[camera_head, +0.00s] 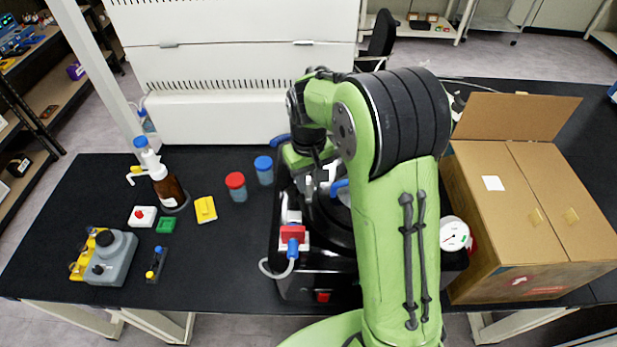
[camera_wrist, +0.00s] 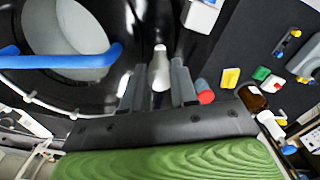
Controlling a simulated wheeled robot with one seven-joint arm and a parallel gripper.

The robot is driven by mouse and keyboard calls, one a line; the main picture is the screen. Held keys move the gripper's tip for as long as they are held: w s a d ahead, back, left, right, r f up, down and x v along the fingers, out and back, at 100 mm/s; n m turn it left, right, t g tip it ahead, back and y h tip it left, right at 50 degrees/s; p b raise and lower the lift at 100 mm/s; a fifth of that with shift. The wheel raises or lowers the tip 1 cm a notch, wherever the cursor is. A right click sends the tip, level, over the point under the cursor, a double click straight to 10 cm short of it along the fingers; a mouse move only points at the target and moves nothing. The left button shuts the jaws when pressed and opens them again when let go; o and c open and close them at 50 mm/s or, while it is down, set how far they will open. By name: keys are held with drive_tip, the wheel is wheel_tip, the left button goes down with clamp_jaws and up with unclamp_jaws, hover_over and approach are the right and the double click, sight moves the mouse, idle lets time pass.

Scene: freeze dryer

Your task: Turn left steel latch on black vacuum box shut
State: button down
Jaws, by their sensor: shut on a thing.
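The black vacuum box (camera_head: 345,284) stands on the black bench in the head view, largely covered by my green arm. Its round lid with a blue handle (camera_wrist: 75,57) fills the left of the wrist view. The steel latch (camera_wrist: 160,56) shows in the wrist view as a pale rounded lever at the lid's right edge, between my fingers. My gripper (camera_wrist: 160,84) is shut on this latch, one dark finger on each side of it.
A red-capped jar (camera_head: 236,186) and a blue-capped jar (camera_head: 264,170) stand left of the box. A red valve piece with a hose (camera_head: 292,236) sits at the box's left side. The front left bench is partly clear.

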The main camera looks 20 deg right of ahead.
drive_tip(key=shift+m, duration=0.3)
drive_tip(key=m, duration=0.3)
drive_tip(key=shift+m, duration=0.3)
drive_tip(key=m+b, duration=0.1)
drive_tip(key=m, duration=0.3)
drive_tip(key=shift+m, duration=0.3)
drive_tip(key=m, duration=0.4)
drive_tip(key=shift+b, duration=0.35)
drive_tip(key=m, duration=0.5)
drive_tip(key=shift+b, duration=0.4)
drive_tip(key=c, duration=0.9)
unclamp_jaws()
